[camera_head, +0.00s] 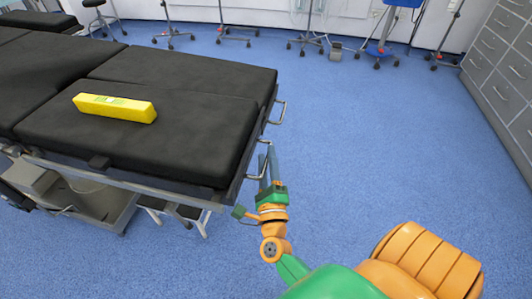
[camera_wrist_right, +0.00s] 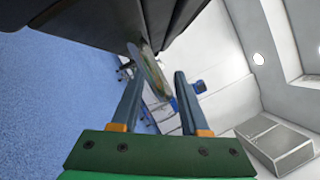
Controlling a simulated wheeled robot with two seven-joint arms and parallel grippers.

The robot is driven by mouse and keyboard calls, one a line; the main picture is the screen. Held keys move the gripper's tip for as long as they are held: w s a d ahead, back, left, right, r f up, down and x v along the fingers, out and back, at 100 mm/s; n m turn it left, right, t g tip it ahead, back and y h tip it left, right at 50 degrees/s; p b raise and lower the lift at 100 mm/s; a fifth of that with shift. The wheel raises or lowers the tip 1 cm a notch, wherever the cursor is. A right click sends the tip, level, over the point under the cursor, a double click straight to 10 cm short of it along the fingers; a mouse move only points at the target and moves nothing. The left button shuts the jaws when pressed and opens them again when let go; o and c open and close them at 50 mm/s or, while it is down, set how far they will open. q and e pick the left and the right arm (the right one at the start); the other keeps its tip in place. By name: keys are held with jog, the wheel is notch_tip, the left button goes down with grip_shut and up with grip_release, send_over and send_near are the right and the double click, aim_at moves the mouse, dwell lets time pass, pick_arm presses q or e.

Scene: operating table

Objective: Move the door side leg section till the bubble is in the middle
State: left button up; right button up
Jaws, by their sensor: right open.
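The operating table has two black padded leg sections, a near one (camera_head: 205,130) and a far one (camera_head: 190,72); I cannot tell by a door which is the door side. A yellow spirit level (camera_head: 115,108) lies on the near section; its bubble is too small to read. A metal handle (camera_head: 257,160) sticks out from the near section's end. My right gripper (camera_head: 267,165) is open beside this handle. In the right wrist view its fingers (camera_wrist_right: 158,80) are apart, with a metal bar (camera_wrist_right: 150,72) showing between them; contact cannot be told. My left gripper is out of view.
A second handle (camera_head: 279,111) is on the far section's end. The table's base (camera_head: 80,205) stands below at left. Wheeled stands line the back wall, and a grey drawer cabinet (camera_head: 497,65) is at the right. The blue floor (camera_head: 370,150) right of the table is clear.

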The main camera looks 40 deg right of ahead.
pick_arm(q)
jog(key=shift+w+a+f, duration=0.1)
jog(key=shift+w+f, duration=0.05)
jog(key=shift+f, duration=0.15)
pick_arm(e)
jog(key=v, duration=0.5)
jog(key=shift+s+f, duration=0.1)
jog(key=shift+s, duration=0.05)
